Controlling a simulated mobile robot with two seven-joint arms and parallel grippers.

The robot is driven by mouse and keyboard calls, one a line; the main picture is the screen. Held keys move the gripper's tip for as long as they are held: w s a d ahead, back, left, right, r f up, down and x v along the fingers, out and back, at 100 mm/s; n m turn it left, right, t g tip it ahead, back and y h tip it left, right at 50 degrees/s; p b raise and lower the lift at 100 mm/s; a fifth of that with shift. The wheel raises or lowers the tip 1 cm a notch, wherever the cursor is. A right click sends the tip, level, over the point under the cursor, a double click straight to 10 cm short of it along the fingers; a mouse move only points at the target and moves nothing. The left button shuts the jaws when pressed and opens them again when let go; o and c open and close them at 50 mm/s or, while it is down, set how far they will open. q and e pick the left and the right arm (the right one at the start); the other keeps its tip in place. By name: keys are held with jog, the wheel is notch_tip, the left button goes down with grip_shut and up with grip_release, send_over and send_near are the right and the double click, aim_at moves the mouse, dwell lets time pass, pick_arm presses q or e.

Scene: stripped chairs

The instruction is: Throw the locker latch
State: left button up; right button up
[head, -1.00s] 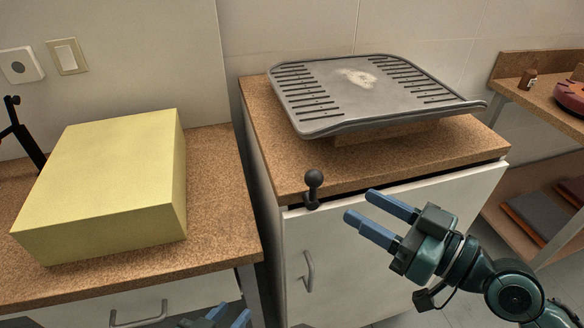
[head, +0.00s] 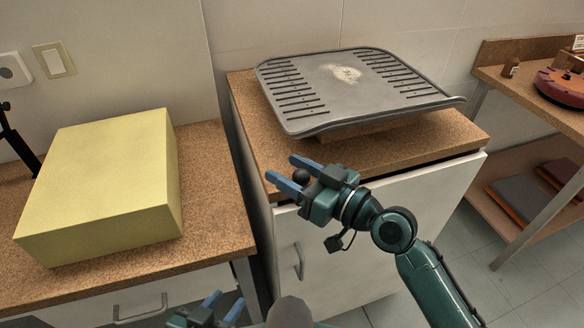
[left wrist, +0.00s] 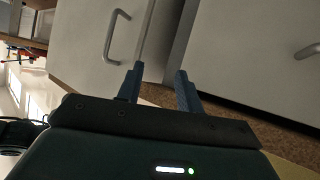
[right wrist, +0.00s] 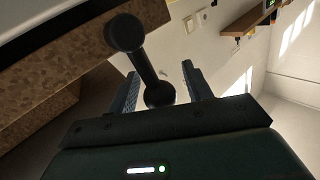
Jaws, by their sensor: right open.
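The locker latch is a black lever with a ball knob (head: 301,176) at the front left corner of the white locker (head: 375,215). My right gripper (head: 285,169) hides most of it in the head view. In the right wrist view the latch (right wrist: 146,62) shows its large ball and shaft, running between the two open fingers. I cannot tell whether a finger touches it. My left gripper (head: 226,301) is low at the bottom edge of the head view. In the left wrist view it (left wrist: 160,69) is open and empty, with a door handle beyond it.
A grey ridged tray (head: 350,85) lies on the locker's cork top. A yellow box (head: 95,185) stands on the cork-topped bench at left. A narrow gap separates bench and locker. A shelf unit (head: 530,110) stands at right.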

jog(key=shift+c, duration=0.4)
grip_shut()
